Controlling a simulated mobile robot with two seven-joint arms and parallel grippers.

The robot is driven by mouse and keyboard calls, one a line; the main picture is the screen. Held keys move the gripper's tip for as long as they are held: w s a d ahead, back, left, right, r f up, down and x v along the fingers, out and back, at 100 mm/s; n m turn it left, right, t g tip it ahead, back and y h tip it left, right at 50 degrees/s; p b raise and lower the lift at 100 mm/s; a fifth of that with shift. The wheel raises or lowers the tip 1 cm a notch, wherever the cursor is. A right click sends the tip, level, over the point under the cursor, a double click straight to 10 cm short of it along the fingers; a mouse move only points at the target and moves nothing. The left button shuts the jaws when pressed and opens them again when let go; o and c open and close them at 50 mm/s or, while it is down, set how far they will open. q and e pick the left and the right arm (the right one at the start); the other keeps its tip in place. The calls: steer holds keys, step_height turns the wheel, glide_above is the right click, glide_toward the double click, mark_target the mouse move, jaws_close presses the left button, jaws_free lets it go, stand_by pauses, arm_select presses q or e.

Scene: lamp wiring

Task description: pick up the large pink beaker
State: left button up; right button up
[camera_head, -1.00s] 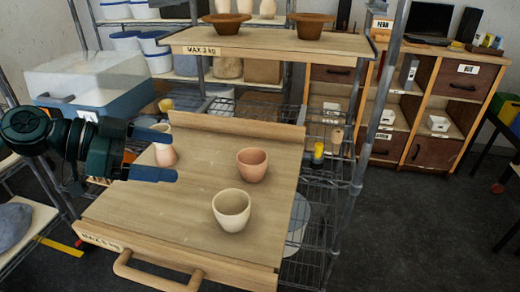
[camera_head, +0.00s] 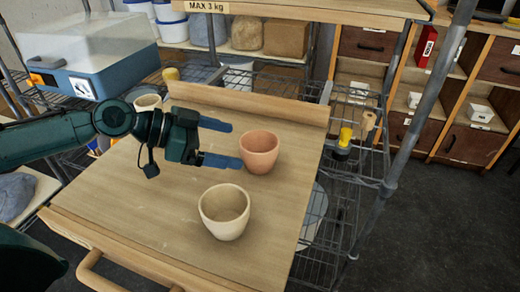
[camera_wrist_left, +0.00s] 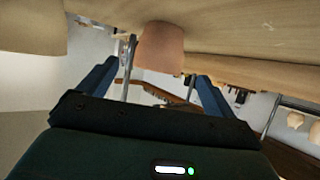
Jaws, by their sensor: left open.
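The large pink beaker (camera_head: 259,153) stands upright on the wooden board, right of my left gripper (camera_head: 236,145). That gripper is open and empty, its two blue fingers pointing right at the beaker. The fingertips are at the beaker's left side; I cannot tell whether they touch it. In the left wrist view, which is upside down, the pink beaker (camera_wrist_left: 160,48) appears beyond and between the open fingers (camera_wrist_left: 153,80). My right gripper is not in view.
A cream beaker (camera_head: 224,213) stands in front of the pink one. Another pale beaker (camera_head: 148,102) is partly hidden behind my left arm. The wooden board (camera_head: 130,215) has a raised back edge and open wood at its front left. A wire shelf (camera_head: 350,205) lies to the right.

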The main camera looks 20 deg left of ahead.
mark_target(250, 148)
arm_select(q)
steer(key=shift+p+x, duration=0.8)
steer(key=shift+x, duration=2.25)
steer(key=shift+w, duration=0.1)
steer(key=c, duration=1.1)
